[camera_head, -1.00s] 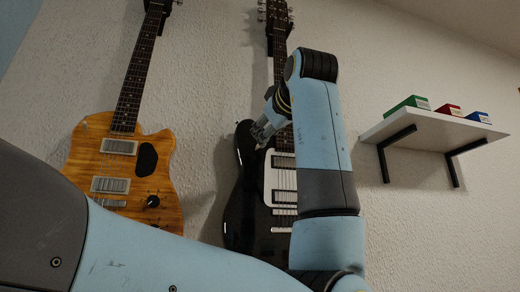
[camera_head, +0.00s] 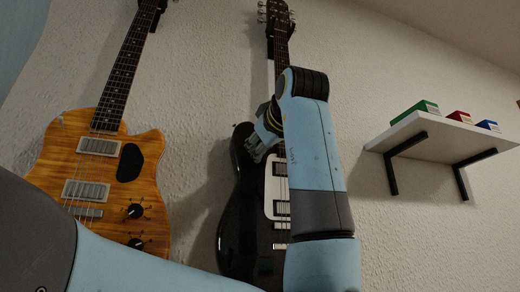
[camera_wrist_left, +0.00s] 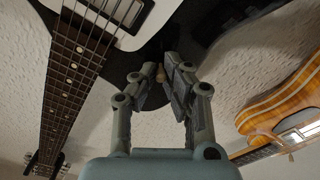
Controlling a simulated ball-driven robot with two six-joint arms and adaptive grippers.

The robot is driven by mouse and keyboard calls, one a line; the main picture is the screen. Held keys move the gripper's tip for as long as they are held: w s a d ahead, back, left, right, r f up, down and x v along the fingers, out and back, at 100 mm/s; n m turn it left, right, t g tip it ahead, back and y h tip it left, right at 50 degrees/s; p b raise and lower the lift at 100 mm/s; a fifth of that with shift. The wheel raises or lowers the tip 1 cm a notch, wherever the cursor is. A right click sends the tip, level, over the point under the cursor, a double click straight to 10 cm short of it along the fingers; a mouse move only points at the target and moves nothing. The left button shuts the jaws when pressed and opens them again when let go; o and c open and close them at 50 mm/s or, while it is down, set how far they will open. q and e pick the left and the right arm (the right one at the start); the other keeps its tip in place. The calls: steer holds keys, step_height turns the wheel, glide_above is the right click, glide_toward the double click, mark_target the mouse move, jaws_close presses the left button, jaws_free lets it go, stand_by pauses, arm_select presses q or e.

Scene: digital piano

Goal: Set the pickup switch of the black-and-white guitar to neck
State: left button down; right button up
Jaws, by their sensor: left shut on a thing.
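The black-and-white guitar (camera_head: 232,220) hangs on the wall, with a black body and a white pickguard. It also shows upside down at the top of the left wrist view (camera_wrist_left: 155,95). My left gripper (camera_head: 257,150) is at its upper left shoulder, beside the neck end. In the left wrist view its fingertips (camera_wrist_left: 160,73) are closed around a small tan switch tip (camera_wrist_left: 159,71) by the black body. The switch's base and exact position are hidden by the fingers. My right gripper is not in view.
An orange wood guitar (camera_head: 62,150) with two knobs hangs to the left. A white wall shelf (camera_head: 440,133) to the right bears green, red and blue boxes. Bare wall lies between the shelf and my raised left arm.

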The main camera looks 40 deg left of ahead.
arm_select(q)
steer(key=g+h, duration=0.1)
steer(key=r+g+h, duration=0.1)
steer(key=h, duration=0.1)
steer(key=shift+w+a+r+h, duration=0.1)
steer(key=shift+h, duration=0.2)
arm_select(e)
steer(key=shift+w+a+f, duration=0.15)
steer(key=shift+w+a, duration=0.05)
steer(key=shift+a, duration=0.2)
arm_select(q)
steer(key=c, duration=1.4)
jaws_free()
steer(key=v, duration=1.2)
steer(key=shift+r, duration=0.15)
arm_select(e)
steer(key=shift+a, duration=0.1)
arm_select(q)
steer(key=shift+a, duration=0.1)
